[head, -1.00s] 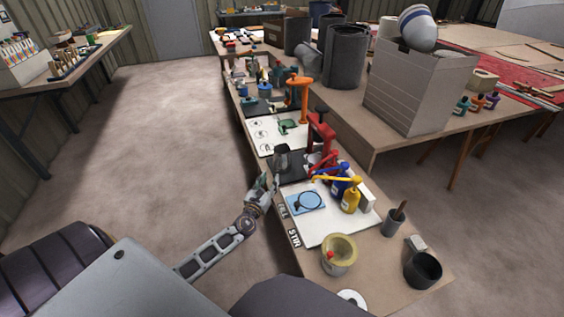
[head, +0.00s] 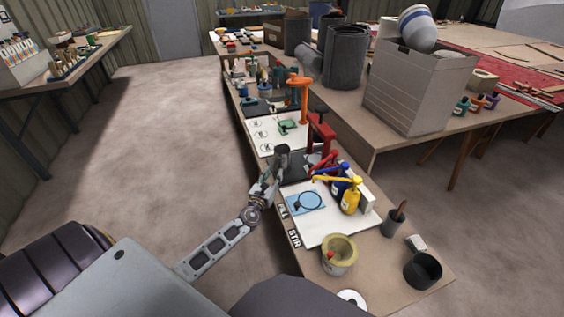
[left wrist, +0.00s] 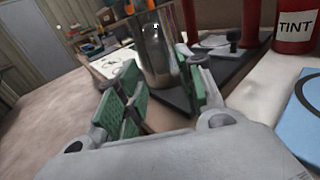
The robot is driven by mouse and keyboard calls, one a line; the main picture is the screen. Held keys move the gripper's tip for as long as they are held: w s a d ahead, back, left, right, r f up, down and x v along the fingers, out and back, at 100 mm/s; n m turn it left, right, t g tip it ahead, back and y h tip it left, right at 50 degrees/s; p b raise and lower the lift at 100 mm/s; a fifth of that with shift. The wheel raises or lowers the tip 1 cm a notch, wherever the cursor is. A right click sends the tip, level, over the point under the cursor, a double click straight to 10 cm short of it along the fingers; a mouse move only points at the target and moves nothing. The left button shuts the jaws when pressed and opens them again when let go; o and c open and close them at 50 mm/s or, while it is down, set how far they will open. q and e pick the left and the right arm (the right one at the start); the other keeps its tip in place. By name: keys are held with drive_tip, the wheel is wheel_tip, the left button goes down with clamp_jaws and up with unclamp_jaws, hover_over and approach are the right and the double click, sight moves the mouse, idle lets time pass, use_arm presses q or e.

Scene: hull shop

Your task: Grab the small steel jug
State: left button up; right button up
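The small steel jug (left wrist: 155,50) stands upright on a dark mat (left wrist: 178,100), seen between the fingertips in the left wrist view. In the head view the jug (head: 281,153) is a small dark grey shape at the bench's left edge. My left gripper (left wrist: 165,80) is open, its green-padded fingers on either side of the jug's lower part as seen from the wrist. I cannot tell whether either finger touches it. In the head view the left gripper (head: 271,176) is right at the jug and partly hides it. My right gripper is not in view.
A red press-like stand (head: 320,135) is just behind the jug. Blue and yellow pump bottles (head: 350,200) stand on a white board (head: 333,230) nearer me. A yellow-rimmed pot (head: 338,255) and dark cup (head: 423,270) are at the near end. The floor at left is clear.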

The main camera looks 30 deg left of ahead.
sight(276, 170)
use_arm(q)
drive_tip(key=shift+w+a, duration=0.15)
drive_tip(key=shift+w, duration=0.65)
drive_tip(key=shift+w+a, duration=0.1)
drive_tip(key=shift+w, duration=0.7)
drive_tip(key=shift+c, duration=0.3)
clamp_jaws()
drive_tip(key=shift+r, duration=0.1)
